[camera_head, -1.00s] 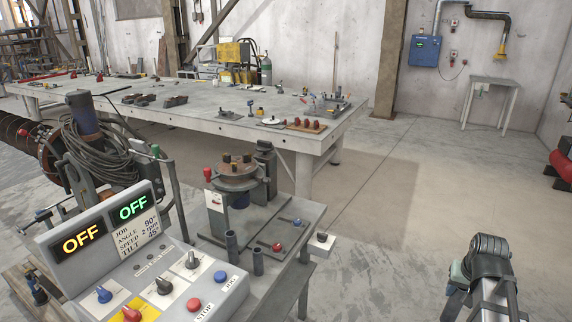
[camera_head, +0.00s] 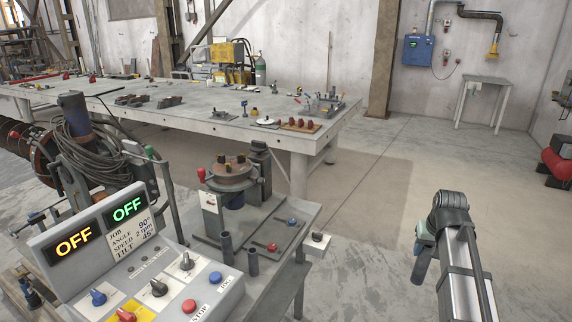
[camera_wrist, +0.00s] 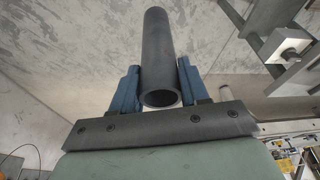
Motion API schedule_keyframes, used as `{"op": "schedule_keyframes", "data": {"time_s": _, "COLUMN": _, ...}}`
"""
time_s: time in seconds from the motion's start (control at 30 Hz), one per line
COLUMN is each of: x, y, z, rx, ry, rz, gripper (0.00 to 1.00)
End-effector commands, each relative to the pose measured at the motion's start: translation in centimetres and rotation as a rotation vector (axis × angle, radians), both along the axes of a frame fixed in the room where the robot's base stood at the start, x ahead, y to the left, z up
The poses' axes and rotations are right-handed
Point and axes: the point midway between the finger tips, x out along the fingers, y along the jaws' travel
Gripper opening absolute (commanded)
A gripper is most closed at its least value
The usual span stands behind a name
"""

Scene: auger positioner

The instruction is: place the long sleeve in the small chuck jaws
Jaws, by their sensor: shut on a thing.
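My gripper (camera_wrist: 158,82) is shut on a long dark grey sleeve (camera_wrist: 157,40) in the wrist view. The blue fingers press on both sides of the hollow tube, and its open end faces the camera. In the head view my gripper (camera_head: 421,262) hangs at the right, over the floor and well apart from the chuck; the sleeve is hard to make out there. The small round chuck (camera_head: 230,175), with several dark upright jaws (camera_head: 240,159) on its brownish top, stands on the bench left of centre. No sleeve shows between its jaws.
A control panel (camera_head: 140,270) with OFF displays is at the lower left. A long work table (camera_head: 200,118) with small parts lies behind.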

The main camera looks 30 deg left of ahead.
Motion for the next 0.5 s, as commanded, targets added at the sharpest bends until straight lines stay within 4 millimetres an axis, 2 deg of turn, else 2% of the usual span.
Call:
{"op": "schedule_keyframes", "data": {"time_s": 0.03, "x": 1.8, "y": 2.1, "z": 1.1, "rx": 0.001, "ry": -0.002, "rz": 0.031, "gripper": 0.0}}
{"op": "schedule_keyframes", "data": {"time_s": 0.1, "x": 3.0, "y": 4.6, "z": 2.2, "rx": 0.0, "ry": -0.001, "rz": 0.072, "gripper": 0.0}}
{"op": "schedule_keyframes", "data": {"time_s": 0.3, "x": 5.8, "y": 11.7, "z": 5.6, "rx": 0.0, "ry": -0.001, "rz": 0.181, "gripper": 0.0}}
{"op": "schedule_keyframes", "data": {"time_s": 0.5, "x": 7.7, "y": 19.1, "z": 9.0, "rx": 0.001, "ry": 0.0, "rz": 0.288, "gripper": 0.0}}
